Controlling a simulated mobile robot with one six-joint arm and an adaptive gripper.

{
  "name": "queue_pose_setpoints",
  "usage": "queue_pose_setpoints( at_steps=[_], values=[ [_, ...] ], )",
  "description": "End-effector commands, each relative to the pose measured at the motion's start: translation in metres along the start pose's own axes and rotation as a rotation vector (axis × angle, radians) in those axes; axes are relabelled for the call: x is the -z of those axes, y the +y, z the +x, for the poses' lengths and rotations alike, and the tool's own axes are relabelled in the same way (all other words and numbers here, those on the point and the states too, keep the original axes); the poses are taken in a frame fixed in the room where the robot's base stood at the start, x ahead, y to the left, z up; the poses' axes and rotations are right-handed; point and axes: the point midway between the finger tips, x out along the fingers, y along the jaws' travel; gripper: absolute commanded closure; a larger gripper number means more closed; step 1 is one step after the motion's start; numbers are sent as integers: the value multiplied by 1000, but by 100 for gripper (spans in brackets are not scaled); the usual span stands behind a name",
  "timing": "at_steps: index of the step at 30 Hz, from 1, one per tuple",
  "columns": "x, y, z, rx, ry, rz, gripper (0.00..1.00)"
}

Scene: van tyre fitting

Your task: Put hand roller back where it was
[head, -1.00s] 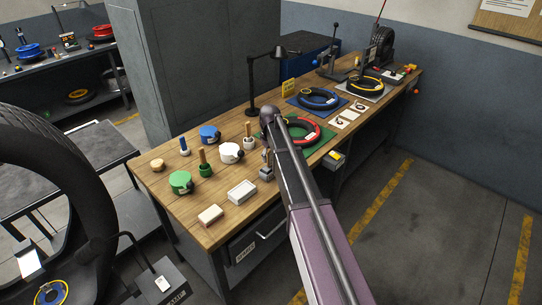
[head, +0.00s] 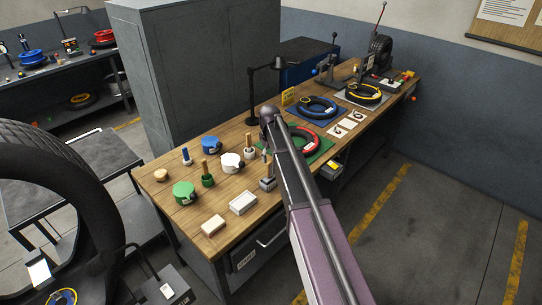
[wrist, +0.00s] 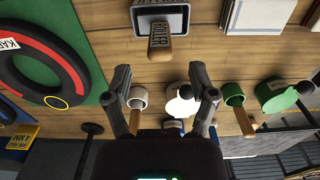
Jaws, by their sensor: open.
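A grey holder (wrist: 184,18) sits on the bench at the top middle of the wrist view, with a brown piece (wrist: 159,46) lettered ROLLER at it. I cannot tell whether that piece is the hand roller's handle or a label. The holder also shows in the head view (head: 267,184), just left of my arm. My gripper (wrist: 164,88) is open, its two fingers wide apart with nothing held between them. The holder lies beyond the fingertips, apart from them. In the head view my gripper is hidden behind my arm.
A white brush cup (wrist: 138,98), white pot (wrist: 181,106), green cup (wrist: 234,92) and green pot (wrist: 274,95) stand around the fingers. A green mat (wrist: 90,35) bears a red-ringed tyre. A black lamp (head: 251,100) rises behind.

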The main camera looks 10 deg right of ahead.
Motion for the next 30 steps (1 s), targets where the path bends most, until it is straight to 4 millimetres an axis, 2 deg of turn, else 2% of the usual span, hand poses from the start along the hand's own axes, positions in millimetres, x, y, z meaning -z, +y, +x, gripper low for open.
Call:
queue_pose_setpoints(
  at_steps=[1,18,30],
  values=[
    [0,0,-9,0,0,0,26],
    [0,0,-54,0,0,0,26],
    [0,0,-63,0,0,-1,26]
  ],
)
